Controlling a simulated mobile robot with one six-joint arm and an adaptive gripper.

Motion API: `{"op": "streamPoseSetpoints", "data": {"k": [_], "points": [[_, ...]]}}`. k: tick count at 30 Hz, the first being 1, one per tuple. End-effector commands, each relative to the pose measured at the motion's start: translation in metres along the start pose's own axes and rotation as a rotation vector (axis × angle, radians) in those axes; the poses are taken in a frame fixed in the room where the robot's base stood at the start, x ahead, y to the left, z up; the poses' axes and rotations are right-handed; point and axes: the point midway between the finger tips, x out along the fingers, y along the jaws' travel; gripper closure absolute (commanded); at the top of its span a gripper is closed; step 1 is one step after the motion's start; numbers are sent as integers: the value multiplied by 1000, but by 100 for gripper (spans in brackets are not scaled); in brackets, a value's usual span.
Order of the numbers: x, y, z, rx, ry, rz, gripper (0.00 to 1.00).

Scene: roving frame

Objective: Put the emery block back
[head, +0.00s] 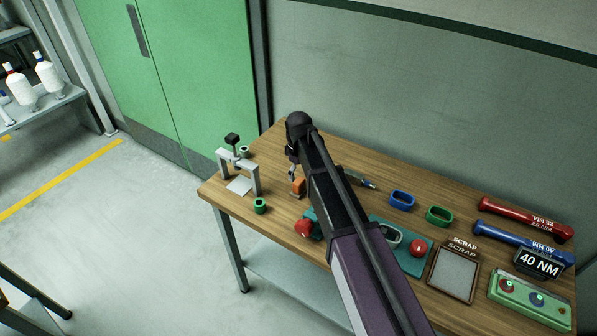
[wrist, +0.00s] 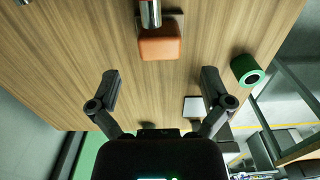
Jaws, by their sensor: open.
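An orange block (head: 298,186), which may be the emery block, is on the wooden table near its left end. In the wrist view the orange block (wrist: 160,45) lies ahead of the fingertips, with a metal cylinder (wrist: 150,13) close against its far side and a greyish flat piece partly showing behind it. My gripper (wrist: 160,76) is open with nothing between its fingers, and it is apart from the block. No other block that is clearly emery shows.
A grey arch-shaped fixture (head: 239,163) stands at the left end, with green rings (head: 260,205) beside it. My arm hides the table's middle.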

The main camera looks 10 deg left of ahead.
Motion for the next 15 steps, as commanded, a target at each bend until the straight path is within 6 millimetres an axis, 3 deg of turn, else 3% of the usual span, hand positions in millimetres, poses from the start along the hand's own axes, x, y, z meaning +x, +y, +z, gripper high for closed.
{"op": "streamPoseSetpoints", "data": {"k": [15], "points": [[-47, 0, 0, 0, 0, 0, 1]]}}
